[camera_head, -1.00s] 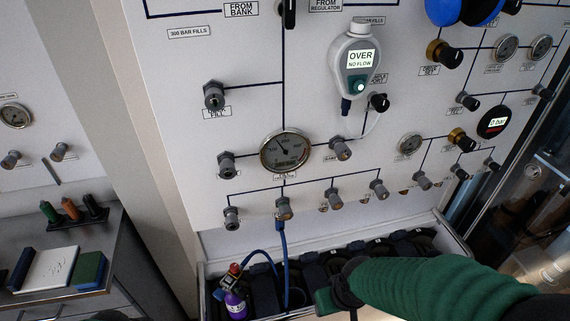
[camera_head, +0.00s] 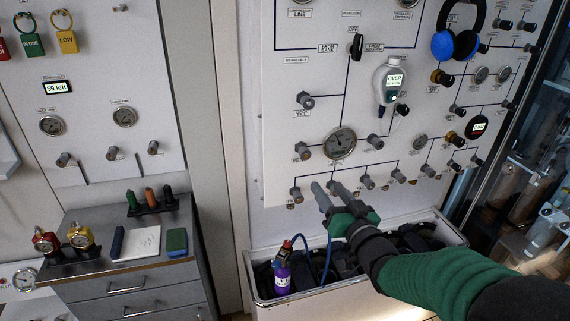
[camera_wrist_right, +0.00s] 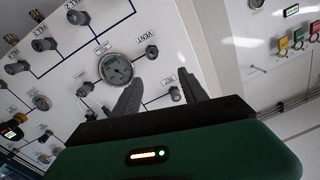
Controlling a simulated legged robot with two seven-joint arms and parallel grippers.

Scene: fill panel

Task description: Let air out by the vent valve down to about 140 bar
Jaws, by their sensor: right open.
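The vent valve (camera_head: 303,150) is a grey knob left of the round pressure gauge (camera_head: 340,143) on the white panel. In the right wrist view, which is roughly upside down, the knob (camera_wrist_right: 152,51) has a VENT label beside it, and the gauge (camera_wrist_right: 115,68) is next to it. I cannot read its needle. My right gripper (camera_head: 325,187) is open and empty, with its fingers pointing up in front of the panel's bottom knob row, below the vent valve. The fingers (camera_wrist_right: 165,95) are apart in the wrist view, with nothing between them. My left gripper is not in view.
A back-fill knob (camera_head: 305,100) is above the vent valve, and a bottom-row knob (camera_head: 296,195) is below it. A hand meter (camera_head: 392,82) reading OVER hangs to the right. A bin (camera_head: 262,290) with a purple bottle (camera_head: 282,278) stands below. A drawer cabinet (camera_head: 130,285) is left.

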